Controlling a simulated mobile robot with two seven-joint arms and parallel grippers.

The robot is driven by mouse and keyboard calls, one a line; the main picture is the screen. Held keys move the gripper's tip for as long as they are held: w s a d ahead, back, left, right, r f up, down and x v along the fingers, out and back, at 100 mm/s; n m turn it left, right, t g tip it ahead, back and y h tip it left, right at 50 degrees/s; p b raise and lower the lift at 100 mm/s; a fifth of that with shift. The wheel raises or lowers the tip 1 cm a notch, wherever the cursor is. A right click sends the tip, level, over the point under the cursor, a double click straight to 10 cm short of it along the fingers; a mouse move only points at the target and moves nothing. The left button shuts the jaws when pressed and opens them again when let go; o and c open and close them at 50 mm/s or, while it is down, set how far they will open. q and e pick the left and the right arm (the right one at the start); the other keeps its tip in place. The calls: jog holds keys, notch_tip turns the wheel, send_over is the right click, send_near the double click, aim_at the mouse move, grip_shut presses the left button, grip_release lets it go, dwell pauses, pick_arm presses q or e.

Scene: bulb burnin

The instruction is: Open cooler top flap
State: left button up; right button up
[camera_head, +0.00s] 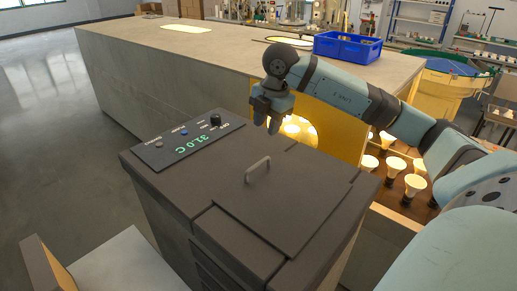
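The cooler is a dark grey box (165,195) in the lower middle of the head view. Its top carries a control panel (190,144) with a green "31.0 C" readout and knobs. The top flap (285,200) lies flat and closed, with a small grey handle (258,169) standing up from it. My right gripper (267,124) hangs beyond and above the handle, pointing down, apart from the flap. Its fingers look parted and empty. My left gripper is not in view.
A long counter (150,47) stands behind the cooler, with a blue crate (347,47) on it. Lit bulbs (393,166) stand on a rack at right, beneath my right arm. A pale surface (125,265) is at lower left. Open floor (50,130) lies at left.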

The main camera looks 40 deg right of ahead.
jog(key=p, duration=0.2)
send_near(258, 163)
jog(key=f, duration=0.3)
jog(key=w+f, duration=0.1)
jog(key=f, duration=0.2)
jog(key=shift+w+f, duration=0.15)
jog(key=shift+f, duration=0.2)
jog(key=shift+w+f, duration=0.15)
jog(key=shift+f, duration=0.7)
jog(key=shift+c, duration=0.2)
grip_shut()
